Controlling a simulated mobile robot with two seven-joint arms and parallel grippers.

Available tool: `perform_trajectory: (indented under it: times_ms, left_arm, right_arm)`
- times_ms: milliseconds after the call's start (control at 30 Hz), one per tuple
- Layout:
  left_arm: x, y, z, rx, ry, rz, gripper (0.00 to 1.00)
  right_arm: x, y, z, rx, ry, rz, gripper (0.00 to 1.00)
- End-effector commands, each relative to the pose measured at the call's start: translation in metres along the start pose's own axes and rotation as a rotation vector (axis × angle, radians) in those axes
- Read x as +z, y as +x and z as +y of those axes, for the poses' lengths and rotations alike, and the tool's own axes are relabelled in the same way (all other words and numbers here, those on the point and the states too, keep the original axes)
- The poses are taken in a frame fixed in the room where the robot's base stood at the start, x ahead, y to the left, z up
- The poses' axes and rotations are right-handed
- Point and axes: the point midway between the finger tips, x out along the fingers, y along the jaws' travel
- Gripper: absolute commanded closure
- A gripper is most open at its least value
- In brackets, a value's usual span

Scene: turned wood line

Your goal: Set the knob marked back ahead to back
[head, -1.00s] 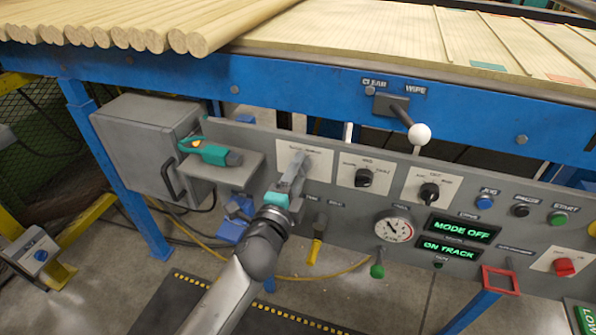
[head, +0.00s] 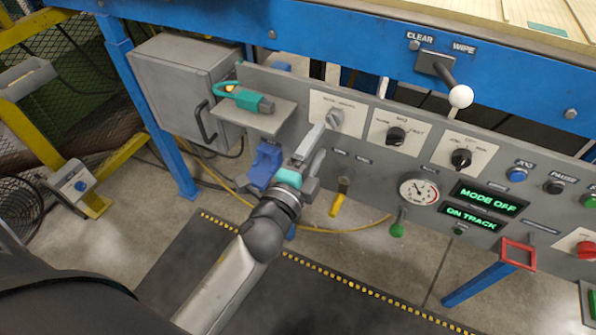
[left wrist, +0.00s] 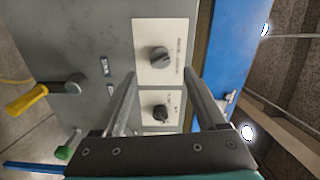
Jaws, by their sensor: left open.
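A grey knob (head: 335,118) sits on a white plate (head: 349,103) at the left of the grey panel. It also shows in the left wrist view (left wrist: 159,60). The print on its plate is too small to read, so I cannot tell for sure that it says back ahead, nor which way it is set. My left gripper (head: 316,136) is just below and left of this knob in the head view. In the left wrist view its two fingers (left wrist: 161,76) are apart and empty, with the knob seen between them, not gripped. My right gripper is not in view.
Two black knobs (head: 396,136) (head: 461,158) are to the right. Below are a yellow-handled lever (head: 338,204), a green-knobbed lever (head: 397,229) and a gauge (head: 418,191). A shelf (head: 262,118) with a teal tool (head: 246,99) juts out at left. A white-balled lever (head: 460,96) is above.

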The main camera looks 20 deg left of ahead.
Motion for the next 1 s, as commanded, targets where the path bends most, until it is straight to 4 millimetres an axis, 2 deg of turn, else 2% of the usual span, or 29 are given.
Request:
perform_trajectory:
  times_ms: [300, 500, 700, 1000]
  left_arm:
    - [0.001, -0.050, 0.001, 0.003, -0.001, -0.003, 0.26]
    - [0.000, -0.073, 0.001, 0.002, -0.002, -0.002, 0.26]
    - [0.000, -0.083, 0.000, -0.001, 0.001, -0.001, 0.26]
    - [0.000, -0.084, 0.000, 0.000, 0.001, -0.001, 0.26]
  right_arm:
    - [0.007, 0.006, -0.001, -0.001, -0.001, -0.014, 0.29]
    - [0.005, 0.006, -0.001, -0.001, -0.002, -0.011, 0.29]
    - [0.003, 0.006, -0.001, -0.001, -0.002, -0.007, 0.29]
    - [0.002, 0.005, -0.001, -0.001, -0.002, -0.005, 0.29]
